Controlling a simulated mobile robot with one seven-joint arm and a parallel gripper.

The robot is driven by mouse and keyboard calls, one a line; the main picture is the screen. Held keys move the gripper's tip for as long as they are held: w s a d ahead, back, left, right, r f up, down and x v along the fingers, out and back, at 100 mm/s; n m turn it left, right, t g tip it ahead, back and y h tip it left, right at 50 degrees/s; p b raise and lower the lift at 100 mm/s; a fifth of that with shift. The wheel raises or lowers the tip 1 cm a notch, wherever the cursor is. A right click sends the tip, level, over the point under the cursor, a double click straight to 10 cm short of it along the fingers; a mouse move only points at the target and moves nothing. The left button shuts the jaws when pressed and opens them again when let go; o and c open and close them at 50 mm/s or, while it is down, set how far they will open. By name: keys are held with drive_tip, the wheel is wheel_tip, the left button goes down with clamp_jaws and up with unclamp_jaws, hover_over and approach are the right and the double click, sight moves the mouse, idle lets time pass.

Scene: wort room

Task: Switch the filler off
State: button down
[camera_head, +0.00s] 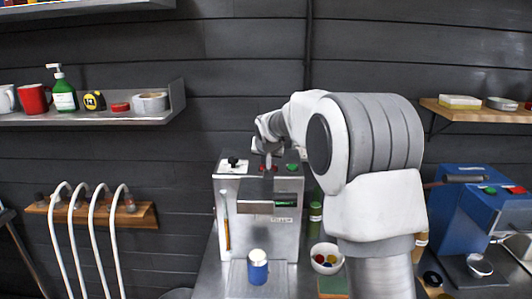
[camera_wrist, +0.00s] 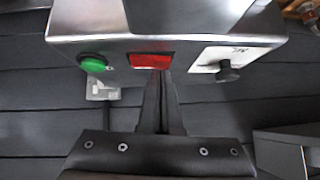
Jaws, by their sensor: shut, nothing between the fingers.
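The filler (camera_head: 227,205) is a steel box machine in the middle of the head view, with a label on its front. Its top panel has a black knob (camera_head: 234,161) on a white plate, a red switch (camera_head: 262,168) and a green button (camera_head: 292,167). In the wrist view the red switch (camera_wrist: 152,61) sits between the green button (camera_wrist: 93,65) and the black knob (camera_wrist: 228,72). My gripper (camera_head: 268,159) is shut and empty, its fingertips (camera_wrist: 163,77) right at the red switch. I cannot tell whether they touch it.
A blue can (camera_head: 258,270) stands at the front of the filler. A bowl (camera_head: 327,258) of coloured pieces and a green bottle (camera_head: 315,218) are to its right. A blue machine (camera_head: 470,215) with its own red and green buttons stands further right. Curved white hoses (camera_head: 95,235) hang at left.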

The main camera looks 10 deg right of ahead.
drive_tip(key=shift+f, duration=0.1)
drive_tip(key=shift+a+f+b, duration=0.15)
drive_tip(key=shift+f+b, duration=0.25)
drive_tip(key=shift+b, duration=0.45)
drive_tip(key=shift+s+r, duration=0.1)
drive_tip(key=shift+r, duration=0.1)
drive_tip(key=shift+s+d+r+p, duration=0.15)
drive_tip(key=shift+d+p, duration=0.2)
drive_tip(key=shift+d, duration=0.5)
drive_tip(key=b+v, duration=0.2)
drive_tip(key=v, duration=1.5)
drive_tip(key=shift+r+b, duration=0.15)
drive_tip(key=shift+b, duration=0.25)
